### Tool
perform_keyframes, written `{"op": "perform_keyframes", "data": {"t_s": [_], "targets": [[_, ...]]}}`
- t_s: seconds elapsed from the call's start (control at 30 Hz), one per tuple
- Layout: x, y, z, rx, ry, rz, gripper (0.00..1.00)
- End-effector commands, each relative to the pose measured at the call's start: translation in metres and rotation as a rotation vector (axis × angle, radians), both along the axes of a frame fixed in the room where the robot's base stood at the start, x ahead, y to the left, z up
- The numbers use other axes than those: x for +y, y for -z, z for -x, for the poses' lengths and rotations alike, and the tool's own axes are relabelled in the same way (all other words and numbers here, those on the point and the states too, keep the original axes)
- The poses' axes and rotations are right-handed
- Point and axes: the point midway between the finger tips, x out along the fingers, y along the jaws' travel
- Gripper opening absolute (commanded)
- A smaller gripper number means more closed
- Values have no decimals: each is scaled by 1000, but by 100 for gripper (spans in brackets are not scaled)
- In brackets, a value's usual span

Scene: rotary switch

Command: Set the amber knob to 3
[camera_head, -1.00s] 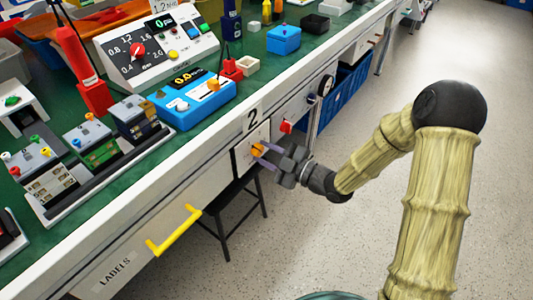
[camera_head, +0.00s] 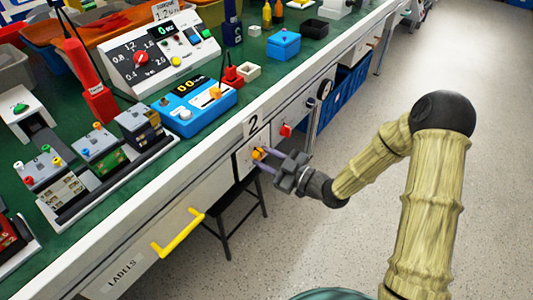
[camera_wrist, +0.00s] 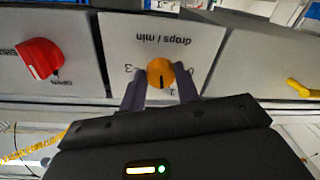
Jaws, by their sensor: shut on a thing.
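The amber knob (camera_wrist: 160,73) sits on a white panel (camera_wrist: 125,33) marked "drops / min", upside down in the wrist view. A "3" shows left of the knob there, and a dark pointer line on the knob points down in the picture. Other dial marks are partly hidden by the fingers. In the head view the knob (camera_head: 258,153) is on the bench front below the "2" label. My gripper (camera_wrist: 160,90) has its two purple-grey fingers on either side of the knob, shut on it. The gripper (camera_head: 266,160) reaches it from the right in the head view.
A red knob (camera_wrist: 40,58) is on the neighbouring panel, with "OPEN" beside it. A yellow handle (camera_head: 178,234) juts from the drawer front marked "LABELS". A black stool (camera_head: 232,215) stands below the bench. The floor (camera_head: 330,240) to the right is clear.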

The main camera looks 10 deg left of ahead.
Motion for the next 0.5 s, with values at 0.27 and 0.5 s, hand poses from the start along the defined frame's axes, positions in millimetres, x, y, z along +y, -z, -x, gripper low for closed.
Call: {"op": "perform_keyframes", "data": {"t_s": [0.27,0.5], "targets": [[0,-2,1,247,0,-100,9],[0,-2,2,457,0,-187,9]]}}
